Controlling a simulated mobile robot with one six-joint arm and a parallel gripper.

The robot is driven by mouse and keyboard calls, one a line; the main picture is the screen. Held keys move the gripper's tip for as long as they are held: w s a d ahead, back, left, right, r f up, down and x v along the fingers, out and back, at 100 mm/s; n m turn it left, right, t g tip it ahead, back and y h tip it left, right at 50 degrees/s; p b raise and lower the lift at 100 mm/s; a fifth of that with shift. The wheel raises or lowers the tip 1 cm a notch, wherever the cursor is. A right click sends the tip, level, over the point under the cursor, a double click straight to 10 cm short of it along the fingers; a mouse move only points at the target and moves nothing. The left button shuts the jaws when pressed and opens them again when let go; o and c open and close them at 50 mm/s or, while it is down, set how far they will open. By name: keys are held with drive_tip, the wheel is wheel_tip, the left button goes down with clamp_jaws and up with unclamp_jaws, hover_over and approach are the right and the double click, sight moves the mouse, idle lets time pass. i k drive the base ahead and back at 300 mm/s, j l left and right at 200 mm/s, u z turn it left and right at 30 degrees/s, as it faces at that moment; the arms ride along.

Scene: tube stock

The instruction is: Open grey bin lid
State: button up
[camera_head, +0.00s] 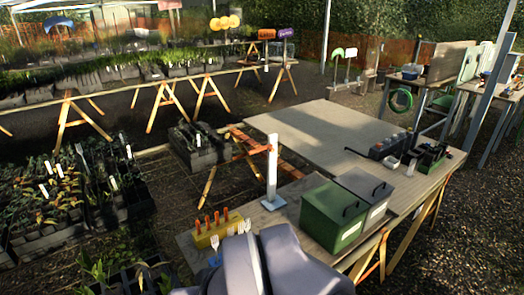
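The grey bin stands at the right on the near wooden table, just behind and to the right of a green bin. Its flat grey lid (364,183) has a dark handle near its right edge and looks closed. A pale label (377,211) shows on the bin's front. The green bin (333,229) also has a lid with a dark handle, and it hides part of the grey bin's left side. My grey arm links fill the bottom middle of the view. I cannot make out my gripper's fingers.
A white post on a square base (272,202) stands left of the bins. A yellow rack with orange-handled tools (217,231) is at the table's left end. Dark trays (432,157) and small cups stand behind the bins. The grey tabletop (318,130) beyond is largely clear.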

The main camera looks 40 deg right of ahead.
sight(368, 188)
drive_tip(key=z, duration=2.1)
drive_tip(key=i+l+z, duration=0.2)
drive_tip(key=i, duration=0.25)
drive_tip(key=i+l+z, duration=0.2)
drive_tip(key=i, duration=0.25)
